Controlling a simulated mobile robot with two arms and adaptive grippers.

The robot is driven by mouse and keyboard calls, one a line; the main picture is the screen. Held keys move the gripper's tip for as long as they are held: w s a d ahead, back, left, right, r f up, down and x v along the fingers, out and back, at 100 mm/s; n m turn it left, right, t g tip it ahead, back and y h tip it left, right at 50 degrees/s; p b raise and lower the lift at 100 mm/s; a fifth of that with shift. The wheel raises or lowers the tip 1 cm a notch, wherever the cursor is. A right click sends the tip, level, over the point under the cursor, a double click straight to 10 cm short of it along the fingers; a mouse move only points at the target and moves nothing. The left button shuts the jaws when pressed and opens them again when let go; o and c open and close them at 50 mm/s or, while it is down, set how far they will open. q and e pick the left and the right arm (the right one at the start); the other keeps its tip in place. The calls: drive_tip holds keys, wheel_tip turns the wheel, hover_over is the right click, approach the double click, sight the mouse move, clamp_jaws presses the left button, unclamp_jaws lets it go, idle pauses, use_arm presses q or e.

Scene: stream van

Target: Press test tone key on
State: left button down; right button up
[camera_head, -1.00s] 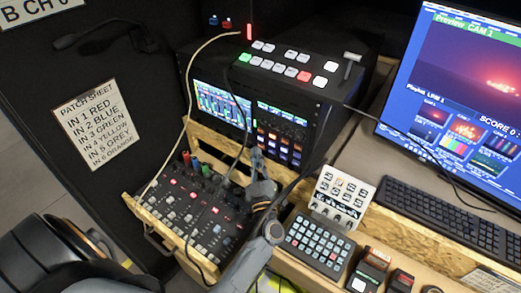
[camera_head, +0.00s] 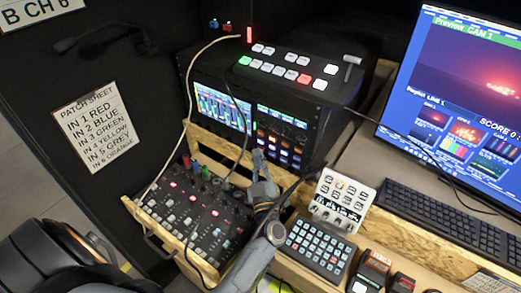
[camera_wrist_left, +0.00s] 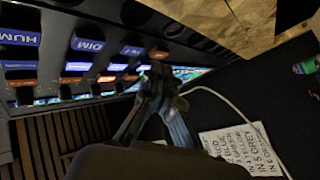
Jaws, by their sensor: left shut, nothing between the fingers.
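A black rack unit (camera_head: 330,118) stands at the back, with a waveform screen on the left and a panel of small keys (camera_head: 280,145) on the right. In the left wrist view, large keys (camera_wrist_left: 85,44) in blue and orange show close up. Two blue ones read HUM and DIM; I cannot read a test tone label. My left gripper (camera_head: 257,153) is shut and empty, pointing up at the lower front of the panel. In the left wrist view its fingertips (camera_wrist_left: 157,76) are close to the end of the key rows; contact cannot be told. My right gripper is not in view.
An audio mixer (camera_head: 190,215) with red lights and cables lies left of my arm. A keypad (camera_head: 318,243) and a white control box (camera_head: 343,198) stand to the right, before a keyboard (camera_head: 440,220) and monitor (camera_head: 460,80). A pale cable (camera_head: 185,85) hangs at the left.

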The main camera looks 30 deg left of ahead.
use_arm(q)
drive_tip(key=shift+w, duration=0.15)
idle(0.5)
drive_tip(key=shift+w, duration=0.3)
drive_tip(key=shift+s, duration=0.45)
drive_tip(key=s+p, duration=0.3)
drive_tip(key=s, duration=0.3)
drive_tip(key=shift+a, duration=0.2)
idle(0.5)
